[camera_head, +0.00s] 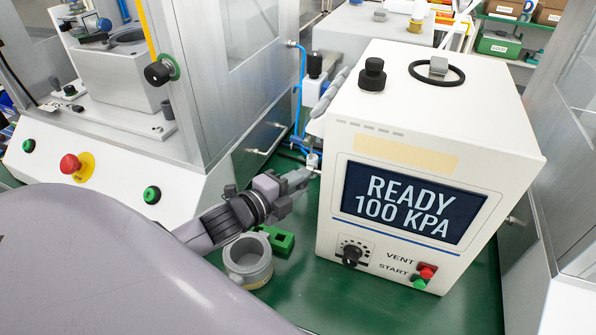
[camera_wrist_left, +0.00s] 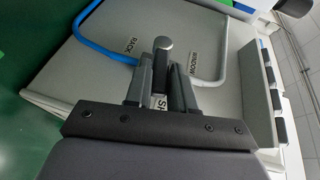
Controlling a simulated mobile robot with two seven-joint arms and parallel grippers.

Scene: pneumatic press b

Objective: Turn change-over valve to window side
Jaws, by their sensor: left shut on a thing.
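My left gripper (camera_head: 304,178) reaches in from the left to the left side of the white press box in the head view. In the left wrist view, its two fingers (camera_wrist_left: 162,82) are closed around the grey, round-ended handle of the change-over valve (camera_wrist_left: 162,48). The handle stands between the printed word RACK on the left and WINDOW on the right. A blue tube (camera_wrist_left: 88,28) runs by RACK and a pale grey tube (camera_wrist_left: 222,62) by WINDOW. A third label is partly hidden between the fingers. My right gripper is not in view.
The press box (camera_head: 425,150) has a display reading READY 100 KPA. A grey cup-like ring (camera_head: 248,262) and a green block (camera_head: 278,240) lie below my left gripper on the green table (camera_head: 360,300). A machine with a red button (camera_head: 71,164) stands at left.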

